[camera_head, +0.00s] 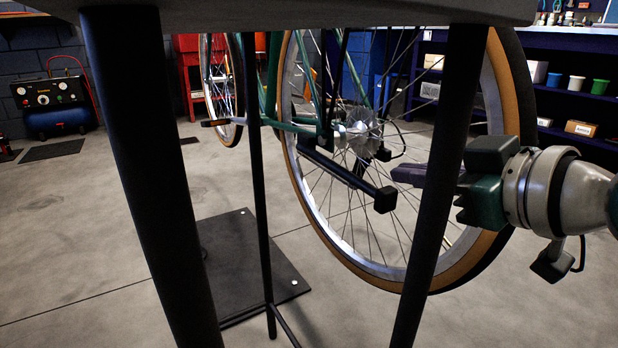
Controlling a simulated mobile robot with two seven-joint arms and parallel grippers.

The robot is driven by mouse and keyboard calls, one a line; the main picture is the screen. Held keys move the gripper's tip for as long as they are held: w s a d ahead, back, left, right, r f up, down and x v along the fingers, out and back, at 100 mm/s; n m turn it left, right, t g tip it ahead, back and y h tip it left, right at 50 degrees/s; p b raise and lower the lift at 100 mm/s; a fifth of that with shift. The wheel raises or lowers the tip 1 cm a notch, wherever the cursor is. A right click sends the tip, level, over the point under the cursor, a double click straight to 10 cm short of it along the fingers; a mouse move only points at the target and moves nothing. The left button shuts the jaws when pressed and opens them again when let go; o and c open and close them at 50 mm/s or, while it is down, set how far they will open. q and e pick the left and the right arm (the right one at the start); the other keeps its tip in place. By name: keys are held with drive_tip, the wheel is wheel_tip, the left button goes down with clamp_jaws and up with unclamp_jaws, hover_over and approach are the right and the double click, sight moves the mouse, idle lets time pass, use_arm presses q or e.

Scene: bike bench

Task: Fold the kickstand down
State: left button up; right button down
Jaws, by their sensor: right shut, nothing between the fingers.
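The bike's rear wheel (297,165), with a tan-walled tyre and bare spokes, fills the middle of the head view. The kickstand looks to be the dark bar (340,173) beside the wheel's lower spokes. It runs from near the hub down to the right at a shallow slope and ends in a black block-like foot (385,199), well above the floor. My right gripper (408,174) comes in from the right, its dark fingers shut and empty, pointing left just right of and slightly above the foot. A dark post crosses in front of it. My left gripper is not in view.
A dark slab (290,12) spans the top, with thick dark legs (150,170) in the foreground, one crossing the wheel. A black floor plate (250,265) lies below. Shelves (575,98) with small pots stand behind at right.

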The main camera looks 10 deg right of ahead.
sight(356, 180)
drive_tip(key=b+x, duration=0.5)
drive_tip(key=x, duration=0.5)
drive_tip(key=shift+w+f, duration=0.1)
drive_tip(key=shift+f, duration=0.05)
drive_tip(key=shift+w+a+b, duration=0.2)
drive_tip(key=shift+w+b, duration=0.25)
drive_tip(key=shift+w, duration=0.2)
